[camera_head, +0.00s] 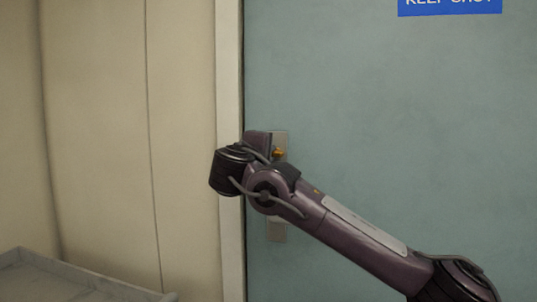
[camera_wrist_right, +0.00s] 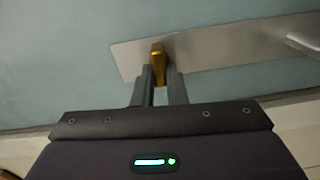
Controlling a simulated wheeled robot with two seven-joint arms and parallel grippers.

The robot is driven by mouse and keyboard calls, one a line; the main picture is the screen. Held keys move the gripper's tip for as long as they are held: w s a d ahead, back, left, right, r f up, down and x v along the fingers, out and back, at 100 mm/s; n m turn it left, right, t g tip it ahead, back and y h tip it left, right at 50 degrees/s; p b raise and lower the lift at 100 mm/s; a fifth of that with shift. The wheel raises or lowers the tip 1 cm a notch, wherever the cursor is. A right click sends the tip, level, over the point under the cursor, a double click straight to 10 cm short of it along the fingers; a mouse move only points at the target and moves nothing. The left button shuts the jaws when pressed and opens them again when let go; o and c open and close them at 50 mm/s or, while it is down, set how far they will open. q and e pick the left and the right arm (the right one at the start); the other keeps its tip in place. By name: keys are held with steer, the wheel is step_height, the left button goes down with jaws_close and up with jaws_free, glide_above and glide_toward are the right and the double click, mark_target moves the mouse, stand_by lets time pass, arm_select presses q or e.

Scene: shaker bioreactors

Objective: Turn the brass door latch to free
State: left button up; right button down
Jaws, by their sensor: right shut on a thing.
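The brass door latch (camera_wrist_right: 157,62) sits on a pale metal plate (camera_wrist_right: 225,52) on the blue-green door (camera_head: 400,130). In the right wrist view my right gripper (camera_wrist_right: 160,85) has its two fingers on either side of the latch and is shut on it. In the head view a small part of the latch (camera_head: 279,153) shows beside my right wrist, and the plate (camera_head: 277,232) shows above and below my arm. The fingertips are hidden there behind the wrist. My left gripper is not in view.
A silver lever handle (camera_wrist_right: 303,44) is on the same plate at the right of the wrist view. A pale door frame (camera_head: 230,60) and cream wall panels (camera_head: 95,130) stand left of the door. A grey tray-like surface (camera_head: 60,275) is at lower left. A blue sign (camera_head: 449,7) is on the door.

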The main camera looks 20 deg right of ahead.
steer(key=shift+n, duration=0.6)
steer(key=shift+f, duration=0.1)
steer(key=c, duration=1.5)
jaws_free()
steer(key=shift+o, duration=0.2)
